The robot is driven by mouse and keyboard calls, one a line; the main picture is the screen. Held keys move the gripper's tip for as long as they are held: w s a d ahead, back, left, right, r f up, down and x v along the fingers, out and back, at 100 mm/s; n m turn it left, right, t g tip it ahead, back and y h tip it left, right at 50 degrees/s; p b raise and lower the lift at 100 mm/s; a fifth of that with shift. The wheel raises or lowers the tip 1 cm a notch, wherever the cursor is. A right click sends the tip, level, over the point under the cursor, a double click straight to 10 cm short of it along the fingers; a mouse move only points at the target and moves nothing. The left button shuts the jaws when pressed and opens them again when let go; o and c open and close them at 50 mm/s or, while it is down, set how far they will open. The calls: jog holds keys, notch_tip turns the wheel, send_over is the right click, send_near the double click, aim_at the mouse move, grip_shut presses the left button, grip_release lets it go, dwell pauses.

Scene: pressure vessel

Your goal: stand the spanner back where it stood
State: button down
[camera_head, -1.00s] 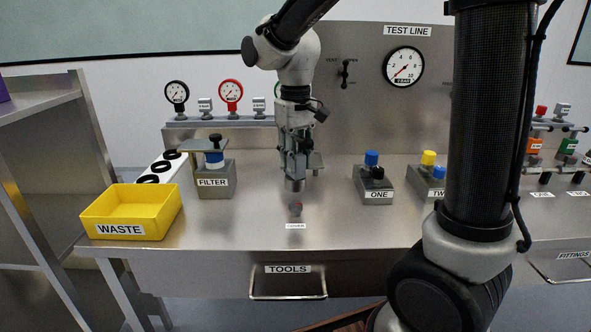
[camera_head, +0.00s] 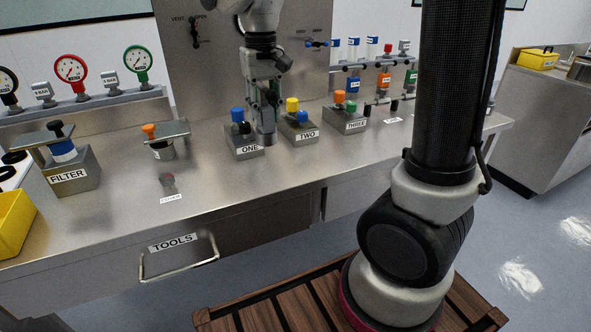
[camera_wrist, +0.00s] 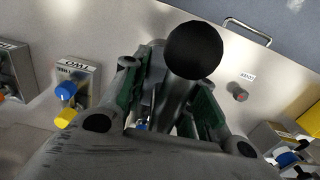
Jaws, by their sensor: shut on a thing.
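My gripper (camera_head: 264,108) is shut on the spanner (camera_head: 266,138), a grey tubular piece that hangs below the jaws, close to the blocks marked ONE and TWO. In the wrist view the spanner (camera_wrist: 178,95) shows between the green-padded fingers of my gripper (camera_wrist: 165,100), with a round black end toward the picture's top.
Block ONE (camera_head: 243,150) and block TWO (camera_head: 298,133) carry coloured caps. Block THREE (camera_head: 348,124) stands farther right. The filter block (camera_head: 71,180) and an orange-knobbed fitting (camera_head: 161,150) stand left. The front of the bench (camera_head: 220,185) around the peg is clear.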

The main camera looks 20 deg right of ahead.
notch_tip(320, 180, down, 10)
jog(key=shift+r, duration=0.1)
dwell(0.4)
jog(key=c, duration=1.1)
grip_release()
notch_tip(320, 180, up, 11)
jog(key=shift+r, duration=0.1)
jog(key=shift+d+r, duration=0.1)
jog(key=shift+r, duration=0.4)
jog(key=s+d+t, duration=0.1)
jog(key=s+d, duration=0.4)
jog(key=s, duration=0.1)
jog(key=s+d+r+t, duration=0.1)
jog(key=s+d+t, duration=0.1)
jog(key=s+d, duration=0.2)
jog(key=s+d+t, duration=0.1)
jog(key=s+d, duration=0.4)
jog(key=s, duration=0.4)
jog(key=shift+d+r+t, duration=0.2)
jog(key=shift+d+t, duration=0.1)
